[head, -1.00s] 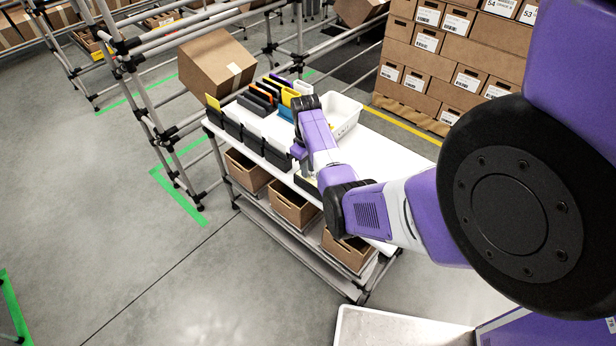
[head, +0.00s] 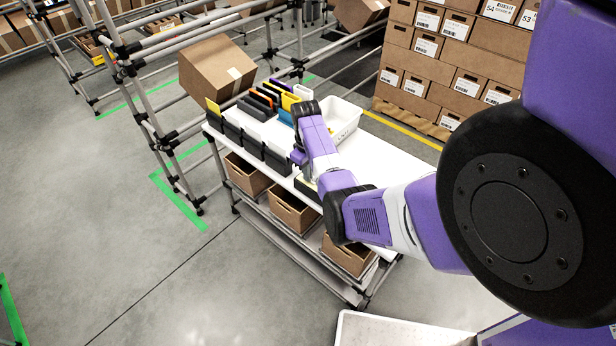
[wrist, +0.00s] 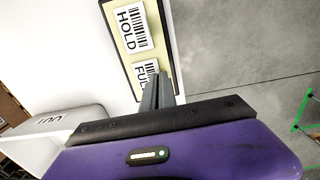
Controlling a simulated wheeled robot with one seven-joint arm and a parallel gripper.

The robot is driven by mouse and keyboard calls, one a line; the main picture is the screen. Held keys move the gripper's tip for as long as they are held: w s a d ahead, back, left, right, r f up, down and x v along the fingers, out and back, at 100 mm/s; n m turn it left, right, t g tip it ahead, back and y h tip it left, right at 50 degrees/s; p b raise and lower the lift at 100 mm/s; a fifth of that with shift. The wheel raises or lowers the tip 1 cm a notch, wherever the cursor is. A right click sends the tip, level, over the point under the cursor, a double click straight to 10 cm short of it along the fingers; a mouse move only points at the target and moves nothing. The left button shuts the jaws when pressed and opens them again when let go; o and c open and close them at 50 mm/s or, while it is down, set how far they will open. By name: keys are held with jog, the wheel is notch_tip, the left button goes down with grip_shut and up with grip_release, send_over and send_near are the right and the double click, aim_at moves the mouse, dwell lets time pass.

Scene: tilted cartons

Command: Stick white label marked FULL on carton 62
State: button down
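A white label marked FULL (wrist: 145,72) lies on a pale yellow board with a dark rim (wrist: 118,12), beside a white label marked HOLD (wrist: 131,27). My gripper's grey fingers (wrist: 157,92) are over the near end of the board and hide part of the FULL label. The fingers look close together, but I cannot tell whether they are shut or touch the label. In the head view my arm hides most of the gripper above the white table (head: 375,160). A tilted brown carton (head: 212,68) with a pale patch rests on the rack. I cannot read the number 62 on any carton.
A white bin (head: 343,117) stands on the table, beside a row of dark and coloured holders (head: 262,105). Open brown boxes (head: 293,211) sit on the shelf below. Stacked cartons (head: 455,60) numbered 53 and 54 among others stand behind. Floor at left is clear.

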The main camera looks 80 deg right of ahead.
jog(key=shift+r, duration=0.1)
jog(key=shift+r+p, duration=2.25)
jog(key=shift+p, duration=0.1)
jog(key=shift+a+r+p, duration=0.1)
jog(key=shift+r+p, duration=0.4)
jog(key=shift+r, duration=0.65)
jog(key=shift+w, duration=0.1)
